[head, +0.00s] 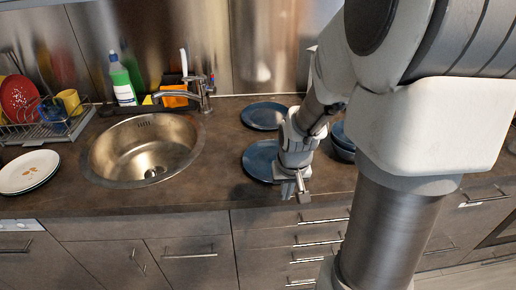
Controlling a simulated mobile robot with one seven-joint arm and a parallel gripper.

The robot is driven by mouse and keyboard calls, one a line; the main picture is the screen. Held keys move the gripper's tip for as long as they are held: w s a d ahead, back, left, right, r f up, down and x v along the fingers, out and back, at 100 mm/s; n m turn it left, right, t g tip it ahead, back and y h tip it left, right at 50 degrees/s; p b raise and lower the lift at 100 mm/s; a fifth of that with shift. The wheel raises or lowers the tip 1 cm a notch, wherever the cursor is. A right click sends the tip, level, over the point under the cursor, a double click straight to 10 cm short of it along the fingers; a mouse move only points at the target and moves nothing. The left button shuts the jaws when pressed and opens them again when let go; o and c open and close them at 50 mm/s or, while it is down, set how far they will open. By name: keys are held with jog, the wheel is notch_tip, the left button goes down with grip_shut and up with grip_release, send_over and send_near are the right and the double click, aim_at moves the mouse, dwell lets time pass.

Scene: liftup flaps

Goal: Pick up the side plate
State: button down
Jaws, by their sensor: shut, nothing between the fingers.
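Two blue plates lie on the brown counter to the right of the sink. The back one (264,115) lies near the wall. The front one (258,160) is partly hidden by my gripper (296,193). A white plate with an orange pattern (27,171) lies left of the sink, on top of another plate. I cannot tell which of these is the side plate. My gripper is shut and empty, at the front plate's right front edge, by the counter's front edge. I cannot tell whether it touches that plate.
A metal sink (143,150) with a tap (203,92) is set into the counter (205,190). Blue bowls (342,142) stand behind my arm. A dish rack (45,126) holds a red plate and mugs. A green and white bottle (122,80) stands behind the sink.

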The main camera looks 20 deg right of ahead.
jog(key=w, duration=0.2)
jog(key=w+d, duration=0.1)
jog(key=w, duration=0.2)
jog(key=w+d, duration=0.1)
jog(key=w, duration=0.1)
jog(key=shift+w+d, duration=0.1)
jog(key=shift+w, duration=0.1)
jog(key=shift+f, duration=0.6)
jog(key=shift+f+b, duration=0.15)
jog(key=shift+b, duration=0.25)
jog(key=shift+f, duration=0.1)
